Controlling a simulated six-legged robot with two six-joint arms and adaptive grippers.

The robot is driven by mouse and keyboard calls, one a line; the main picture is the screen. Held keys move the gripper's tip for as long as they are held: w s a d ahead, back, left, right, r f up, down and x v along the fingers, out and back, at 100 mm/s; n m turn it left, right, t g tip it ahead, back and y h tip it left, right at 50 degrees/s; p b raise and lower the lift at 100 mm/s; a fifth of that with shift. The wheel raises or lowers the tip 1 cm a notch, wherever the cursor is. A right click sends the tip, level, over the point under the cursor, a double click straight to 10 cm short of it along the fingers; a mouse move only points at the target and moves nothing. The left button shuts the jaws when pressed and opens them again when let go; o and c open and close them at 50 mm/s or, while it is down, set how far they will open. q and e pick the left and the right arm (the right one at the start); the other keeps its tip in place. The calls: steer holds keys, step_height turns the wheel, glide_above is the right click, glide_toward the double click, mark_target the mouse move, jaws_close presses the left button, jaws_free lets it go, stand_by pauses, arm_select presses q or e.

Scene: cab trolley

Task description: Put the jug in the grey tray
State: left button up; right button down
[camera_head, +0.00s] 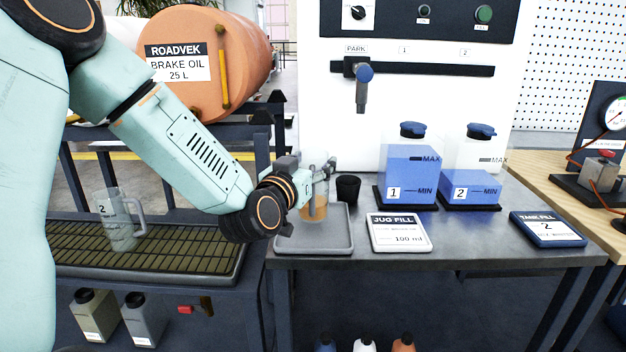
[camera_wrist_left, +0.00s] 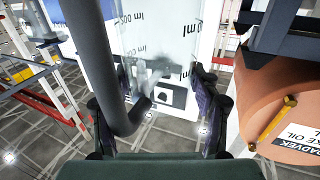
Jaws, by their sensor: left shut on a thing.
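The jug (camera_head: 313,210), clear with an amber tint low down, is partly hidden behind my left gripper (camera_head: 322,172). That gripper is shut on the jug. In the left wrist view the jug's clear wall (camera_wrist_left: 160,40) with ml marks and its dark handle (camera_wrist_left: 92,60) show between the fingers (camera_wrist_left: 160,115). The grey tray (camera_head: 318,249) lies on the metal bench, and the jug appears upright over or in it. I cannot tell whether its base touches the tray. My right gripper is not in view.
A second clear jug marked 2 (camera_head: 118,222) stands on the grating (camera_head: 190,245) at left. A black cup (camera_head: 347,188) is close beside the gripper. Blue tanks 1 (camera_head: 410,170) and 2 (camera_head: 470,180), a jug fill card (camera_head: 400,233) and a tank fill card (camera_head: 548,229) are to the right.

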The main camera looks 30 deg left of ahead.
arm_select(q)
steer(key=shift+d+f+b, duration=0.15)
steer(key=shift+f, duration=0.45)
steer(key=shift+d+f+b, duration=0.15)
steer(key=shift+f, duration=0.4)
steer(key=shift+w, duration=0.15)
steer(key=shift+a+f, duration=0.15)
steer(key=shift+a, duration=0.1)
steer(key=shift+d+f, duration=0.1)
steer(key=shift+d, duration=0.05)
steer(key=o, duration=1.8)
steer(key=shift+f, duration=0.1)
steer(key=shift+c, duration=0.2)
